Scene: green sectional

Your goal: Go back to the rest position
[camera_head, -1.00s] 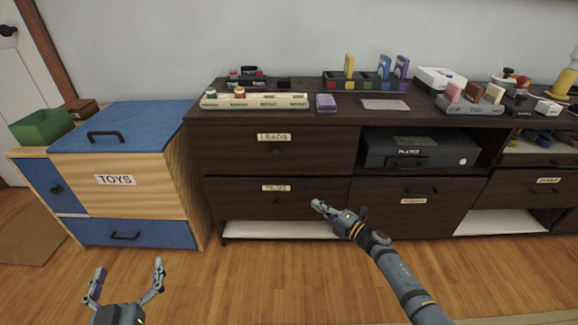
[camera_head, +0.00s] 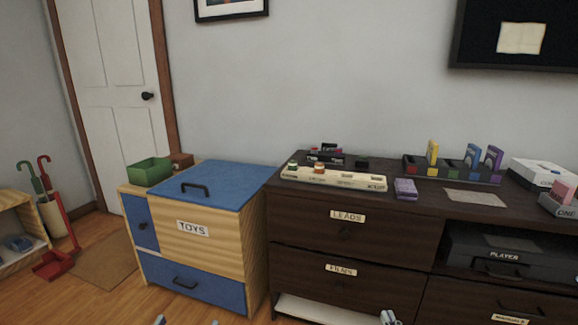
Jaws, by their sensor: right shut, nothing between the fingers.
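My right gripper (camera_head: 390,317) shows only its fingertips at the bottom edge, in front of the dark cabinet (camera_head: 318,237). Its fingers are together with nothing between them. My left gripper (camera_head: 187,321) shows only two small tips at the bottom edge, below the blue and wooden toy chest (camera_head: 255,262). The tips stand well apart and no object shows between them. The rest of both grippers and both arms is out of the frame.
The cabinet top holds a long cream tray (camera_head: 335,178), a purple block (camera_head: 405,188), a rack of coloured cases (camera_head: 452,172) and a white box (camera_head: 540,175). A green bin (camera_head: 149,171) sits on the chest's left.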

